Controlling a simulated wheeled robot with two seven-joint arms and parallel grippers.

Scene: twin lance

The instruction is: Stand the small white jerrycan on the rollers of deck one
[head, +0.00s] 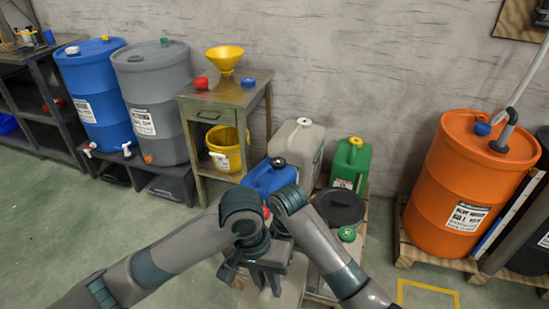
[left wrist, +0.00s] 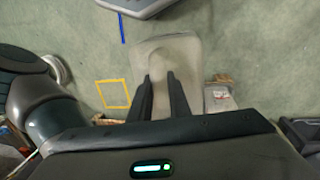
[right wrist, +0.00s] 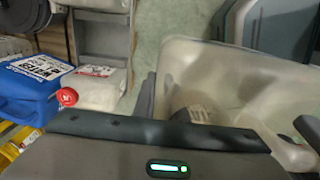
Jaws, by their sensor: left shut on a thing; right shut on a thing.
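A pale, translucent white jerrycan (right wrist: 215,65) fills much of the right wrist view. My right gripper is shut on it, though its fingers are mostly hidden there. In the left wrist view, my left gripper (left wrist: 161,82) is shut on a pale can part (left wrist: 184,50) between its two dark fingers. In the head view my left gripper (head: 268,278) points down at the bottom centre, over a pale surface (head: 290,296). My arms meet there and hide most of the held can and my right gripper. I cannot make out deck one's rollers.
A blue can (head: 268,178), a grey-white can (head: 297,142), a green can (head: 350,162) and a black-lidded container (head: 338,208) stand close beyond my arms. An orange drum (head: 468,185) is on a pallet at right. Blue (head: 95,85) and grey drums (head: 153,95) stand left. The left floor is clear.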

